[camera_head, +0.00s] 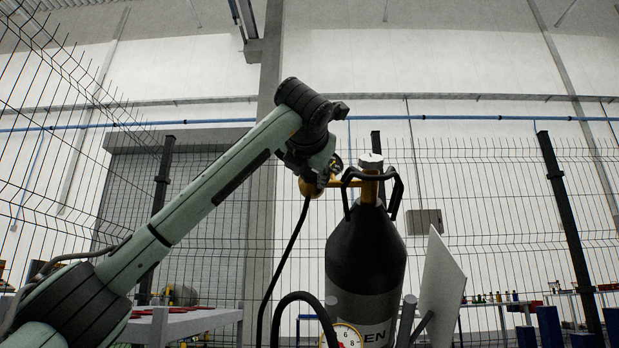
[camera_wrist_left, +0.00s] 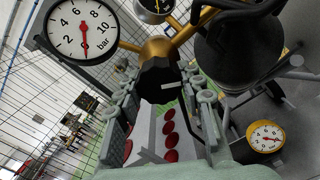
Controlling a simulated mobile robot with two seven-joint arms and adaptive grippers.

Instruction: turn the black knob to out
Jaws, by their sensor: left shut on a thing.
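The black knob (camera_wrist_left: 157,80) sits on the end of a brass regulator body (camera_wrist_left: 158,48) in the left wrist view. A pale mark shows on its lower part. My left gripper (camera_wrist_left: 162,92) has one finger on each side of the knob and is shut on it. In the head view my left gripper (camera_head: 318,168) is at the brass fitting beside the top of a black gas bottle (camera_head: 365,262); the knob is hard to make out there. A large white bar gauge (camera_wrist_left: 83,29) stands beside the regulator, its needle pointing down. My right gripper is not in view.
Black guard handles (camera_head: 394,190) surround the bottle's valve. A dark hose (camera_head: 283,262) hangs below my left gripper. A yellow-rimmed gauge (camera_head: 346,337) is low beside the bottle. A tilted white panel (camera_head: 441,287) stands to its right. Mesh fence (camera_head: 480,205) runs behind.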

